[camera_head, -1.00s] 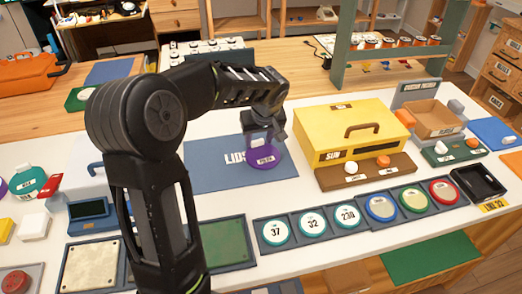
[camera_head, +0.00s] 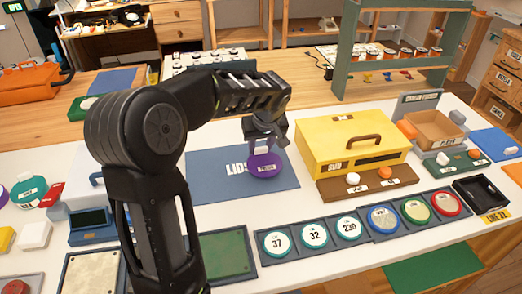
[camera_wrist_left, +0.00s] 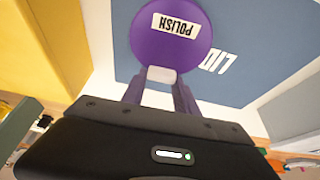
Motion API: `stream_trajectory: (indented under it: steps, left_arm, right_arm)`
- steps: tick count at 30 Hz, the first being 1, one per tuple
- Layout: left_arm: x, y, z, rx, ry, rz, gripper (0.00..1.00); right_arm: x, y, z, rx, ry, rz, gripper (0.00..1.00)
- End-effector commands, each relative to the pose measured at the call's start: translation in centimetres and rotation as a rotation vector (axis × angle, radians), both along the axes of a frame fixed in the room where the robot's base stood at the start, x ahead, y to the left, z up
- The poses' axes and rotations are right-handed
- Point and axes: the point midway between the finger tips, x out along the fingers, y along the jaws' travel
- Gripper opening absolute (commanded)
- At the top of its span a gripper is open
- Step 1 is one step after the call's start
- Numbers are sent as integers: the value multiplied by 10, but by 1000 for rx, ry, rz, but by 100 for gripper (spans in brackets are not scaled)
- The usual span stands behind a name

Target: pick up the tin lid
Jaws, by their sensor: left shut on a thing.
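The tin lid is a round purple lid (camera_head: 265,171) with a white label that reads POLISH. It is over the blue mat (camera_head: 215,178) marked LIDS, left of the yellow box. In the left wrist view the lid (camera_wrist_left: 150,46) is beyond the two fingers (camera_wrist_left: 161,84), with a pale piece between the fingertips. I cannot tell whether the lid touches the mat. My right gripper is in neither view.
A yellow box (camera_head: 325,143) with a handle stands close on the right. A row of round labelled lids (camera_head: 314,236) sits in dark trays in front. An empty black tray (camera_head: 480,190) is at the right. My left arm hides part of the table's left side.

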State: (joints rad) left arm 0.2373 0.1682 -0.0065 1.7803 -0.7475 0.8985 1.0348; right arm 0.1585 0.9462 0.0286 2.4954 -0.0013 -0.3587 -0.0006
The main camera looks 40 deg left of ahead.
Motion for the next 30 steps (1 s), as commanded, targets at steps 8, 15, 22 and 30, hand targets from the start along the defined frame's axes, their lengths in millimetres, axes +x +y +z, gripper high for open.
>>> stream_trajectory:
  steps: [8, 15, 22, 30]
  left_arm:
    - [1, 0, 55, 0, -5, -1, 0]
    - [1, -1, 83, -1, -3, -1, 0]
    - [0, 0, 85, -1, -1, -1, 0]
    - [0, 0, 85, -1, -1, -1, 0]
  right_arm:
    - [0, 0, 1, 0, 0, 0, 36]
    - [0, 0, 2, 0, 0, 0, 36]
    - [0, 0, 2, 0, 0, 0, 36]
    - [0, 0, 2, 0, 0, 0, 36]
